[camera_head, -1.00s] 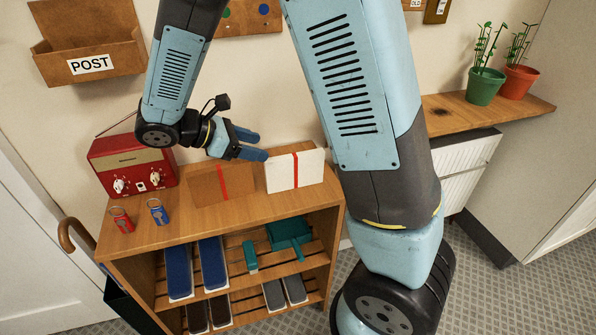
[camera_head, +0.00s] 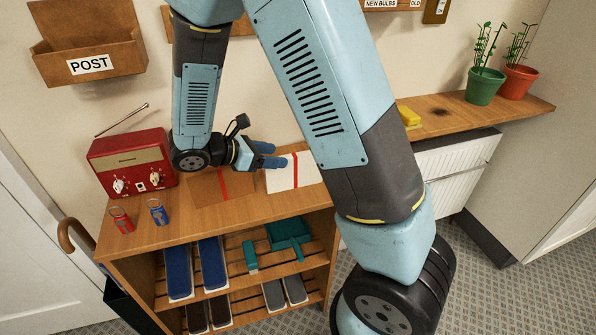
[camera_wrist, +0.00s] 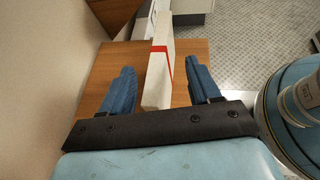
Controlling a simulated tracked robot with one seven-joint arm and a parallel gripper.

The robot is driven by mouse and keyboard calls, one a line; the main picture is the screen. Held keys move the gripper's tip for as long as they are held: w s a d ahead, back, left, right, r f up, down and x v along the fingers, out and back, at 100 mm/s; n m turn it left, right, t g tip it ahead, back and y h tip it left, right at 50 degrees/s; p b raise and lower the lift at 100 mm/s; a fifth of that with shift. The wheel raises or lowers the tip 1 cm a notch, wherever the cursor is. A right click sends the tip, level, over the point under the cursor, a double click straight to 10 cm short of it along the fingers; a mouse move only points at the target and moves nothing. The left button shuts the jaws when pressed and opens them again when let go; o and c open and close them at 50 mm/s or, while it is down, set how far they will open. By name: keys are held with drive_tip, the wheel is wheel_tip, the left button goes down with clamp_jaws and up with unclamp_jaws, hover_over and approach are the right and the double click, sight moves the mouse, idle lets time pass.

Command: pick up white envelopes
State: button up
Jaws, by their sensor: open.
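The white envelopes (camera_head: 281,181) form a flat bundle with a red band, standing on the wooden shelf top near the wall. In the wrist view the white bundle (camera_wrist: 158,85) shows narrow and nearly edge-on, with its red band across it. My gripper (camera_head: 277,155) is at the bundle's upper left in the head view. In the wrist view my gripper (camera_wrist: 163,82) is open, with one blue finger on each side of the bundle and a gap visible on both sides. The bundle's right end is partly hidden by my arm in the head view.
A brown bundle with a red band (camera_head: 208,190) stands left of the white one. A red radio (camera_head: 131,165), a red can (camera_head: 121,220) and a blue can (camera_head: 158,211) are farther left. A POST holder (camera_head: 90,50) hangs on the wall. The shelf's front strip is clear.

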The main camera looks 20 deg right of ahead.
sight(289, 156)
drive_tip(key=shift+w+x, duration=0.15)
drive_tip(key=shift+x, duration=1.2)
drive_tip(key=shift+w+x, duration=0.1)
drive_tip(key=shift+x, duration=1.2)
drive_tip(key=shift+a, duration=0.1)
drive_tip(key=shift+c, duration=0.2)
clamp_jaws()
